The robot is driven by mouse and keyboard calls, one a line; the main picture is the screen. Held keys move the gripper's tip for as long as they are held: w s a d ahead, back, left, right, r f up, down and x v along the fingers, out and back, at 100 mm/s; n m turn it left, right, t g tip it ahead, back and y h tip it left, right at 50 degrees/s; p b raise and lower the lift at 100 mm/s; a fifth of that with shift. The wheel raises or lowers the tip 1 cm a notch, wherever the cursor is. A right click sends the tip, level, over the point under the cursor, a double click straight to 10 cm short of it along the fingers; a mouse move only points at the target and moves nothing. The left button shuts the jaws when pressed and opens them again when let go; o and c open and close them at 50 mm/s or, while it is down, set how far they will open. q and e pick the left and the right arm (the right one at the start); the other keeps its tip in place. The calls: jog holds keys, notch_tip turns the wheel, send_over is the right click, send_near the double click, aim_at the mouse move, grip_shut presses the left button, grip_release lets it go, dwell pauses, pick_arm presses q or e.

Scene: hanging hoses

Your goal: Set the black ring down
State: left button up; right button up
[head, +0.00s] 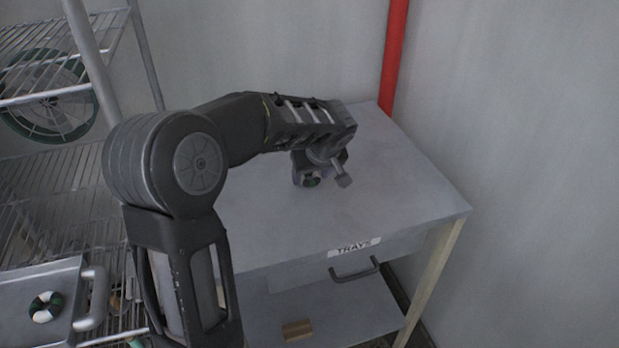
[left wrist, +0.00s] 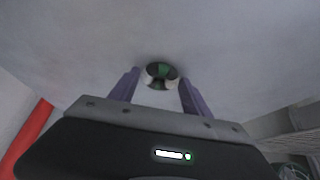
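A small round ring with dark, green and white patches (head: 311,179) is on or just above the grey table top, beneath my left gripper. It also shows in the left wrist view (left wrist: 161,75), between and just beyond the two fingertips. My left gripper (head: 322,178) points down over the table with its fingers spread apart, one on each side of the ring. In the left wrist view a narrow gap seems to show beside each finger (left wrist: 160,80). The arm hides part of the table behind it. My right gripper is in neither view.
The table (head: 400,200) has a drawer labelled TRAYS and a lower shelf with a brown block (head: 297,330). A red pipe (head: 394,55) stands behind. At left, a wire rack (head: 50,180) holds a metal case (head: 30,280) with another black-and-white ring (head: 46,306). The table's right side is clear.

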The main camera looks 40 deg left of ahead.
pick_arm(q)
jog(key=c, duration=1.1)
notch_tip(320, 180, up, 10)
jog(key=shift+r, duration=0.1)
dwell(0.5)
